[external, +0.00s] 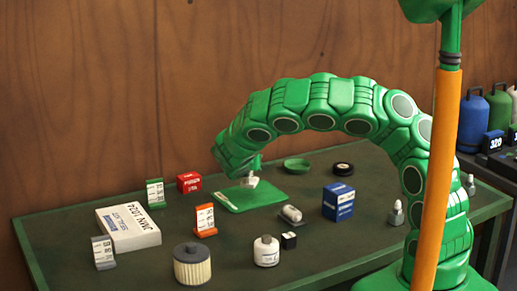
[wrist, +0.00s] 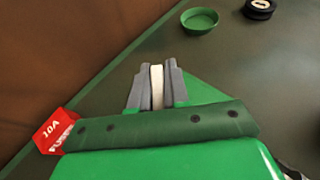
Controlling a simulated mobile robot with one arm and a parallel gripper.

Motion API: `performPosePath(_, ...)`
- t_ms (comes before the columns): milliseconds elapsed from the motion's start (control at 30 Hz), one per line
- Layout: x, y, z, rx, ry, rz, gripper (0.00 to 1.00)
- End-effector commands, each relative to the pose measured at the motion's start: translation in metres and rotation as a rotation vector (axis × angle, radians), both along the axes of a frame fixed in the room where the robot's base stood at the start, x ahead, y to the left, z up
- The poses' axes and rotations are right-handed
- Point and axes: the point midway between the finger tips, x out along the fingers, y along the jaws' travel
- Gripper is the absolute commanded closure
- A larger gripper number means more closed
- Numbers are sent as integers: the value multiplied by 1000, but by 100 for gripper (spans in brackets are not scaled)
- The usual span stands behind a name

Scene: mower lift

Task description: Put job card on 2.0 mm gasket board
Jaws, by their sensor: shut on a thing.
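My gripper (external: 251,176) points down over a flat green sheet (external: 262,199) in the middle of the table. It is shut on a small white thing (external: 249,182), which shows edge-on as a pale strip between the grey fingers in the wrist view (wrist: 156,88). I cannot tell whether this is the job card, or whether it touches the sheet. No readable label names a 2.0 mm gasket board. Green (external: 155,193), orange (external: 205,220) and grey (external: 103,252) stands with white faces stand to the left; their print is too small to read.
A white box (external: 128,227) and a red fuse box (external: 188,182) lie left. A pleated filter (external: 192,265), white canister (external: 266,250), silver cylinder (external: 291,213) and blue box (external: 338,201) stand in front and right. A green dish (external: 297,164) and black ring (external: 343,169) are behind.

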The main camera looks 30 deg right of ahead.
Motion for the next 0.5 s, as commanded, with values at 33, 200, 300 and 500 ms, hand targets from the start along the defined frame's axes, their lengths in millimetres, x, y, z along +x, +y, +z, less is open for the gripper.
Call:
performPosePath(33, 1, 0, -2, 1, 1, 0, 100)
performPosePath(200, 2, -1, -21, 0, 5, -1, 100)
performPosePath(300, 2, 0, -31, 0, 3, 0, 100)
performPosePath(500, 3, 0, -34, 0, 0, -1, 100)
